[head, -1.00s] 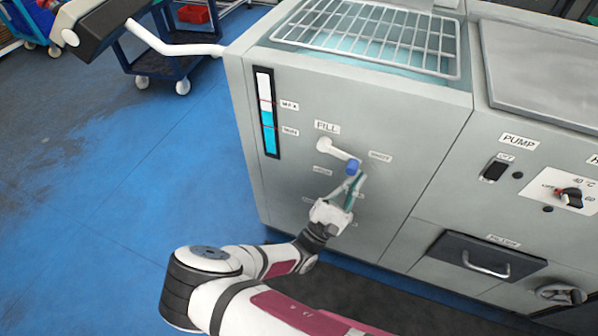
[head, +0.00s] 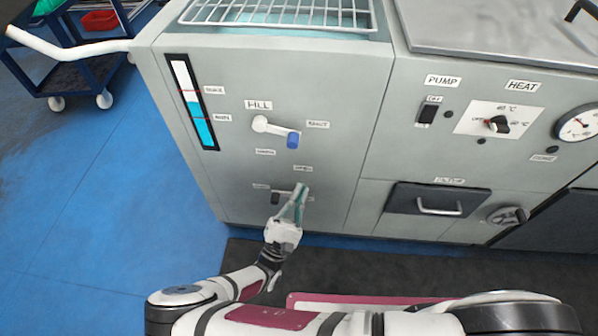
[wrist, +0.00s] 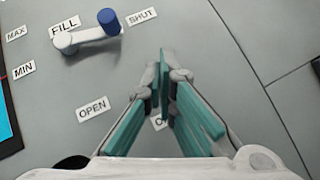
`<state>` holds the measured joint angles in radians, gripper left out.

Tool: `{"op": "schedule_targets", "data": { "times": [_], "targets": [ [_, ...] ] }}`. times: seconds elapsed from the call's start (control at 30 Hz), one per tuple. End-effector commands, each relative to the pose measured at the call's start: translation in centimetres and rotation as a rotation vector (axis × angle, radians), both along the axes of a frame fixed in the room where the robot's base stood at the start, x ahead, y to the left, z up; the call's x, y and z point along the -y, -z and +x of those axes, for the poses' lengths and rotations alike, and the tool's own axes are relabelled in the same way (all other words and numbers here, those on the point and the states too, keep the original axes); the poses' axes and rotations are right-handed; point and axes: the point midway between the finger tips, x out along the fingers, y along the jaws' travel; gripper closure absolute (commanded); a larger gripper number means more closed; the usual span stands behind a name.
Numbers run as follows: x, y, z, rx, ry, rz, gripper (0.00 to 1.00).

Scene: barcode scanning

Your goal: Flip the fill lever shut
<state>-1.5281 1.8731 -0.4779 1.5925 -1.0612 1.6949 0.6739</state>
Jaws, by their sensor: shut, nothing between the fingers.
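The fill lever (head: 273,127) is a white arm with a blue knob (head: 292,139) on the grey front panel, below the FILL label (head: 258,105). It points right and slightly down, with the knob beside the SHUT label (head: 317,125). In the wrist view the lever (wrist: 90,35) points toward the SHUT label (wrist: 142,17), away from the OPEN label (wrist: 93,109). My gripper (head: 303,187) is shut and empty, below the knob and apart from it. In the wrist view its closed green fingers (wrist: 165,62) are right of and below the lever.
The level gauge (head: 192,103) is left of the fill lever. The pump switch (head: 428,112), heat knob (head: 498,124) and drawer handle (head: 438,207) lie right. Blue floor is open at left.

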Motion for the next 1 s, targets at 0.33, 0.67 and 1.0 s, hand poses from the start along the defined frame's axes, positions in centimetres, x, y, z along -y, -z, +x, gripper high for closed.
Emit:
{"op": "schedule_targets", "data": {
  "times": [0.33,0.67,1.0],
  "targets": [
    [0.0,1.7,-1.7,0.0,0.0,0.0,1.0],
    [0.0,1.7,-1.7,0.001,0.0,0.0,1.0],
    [0.4,0.4,-1.3,-0.008,0.068,0.043,1.0]
  ]
}}
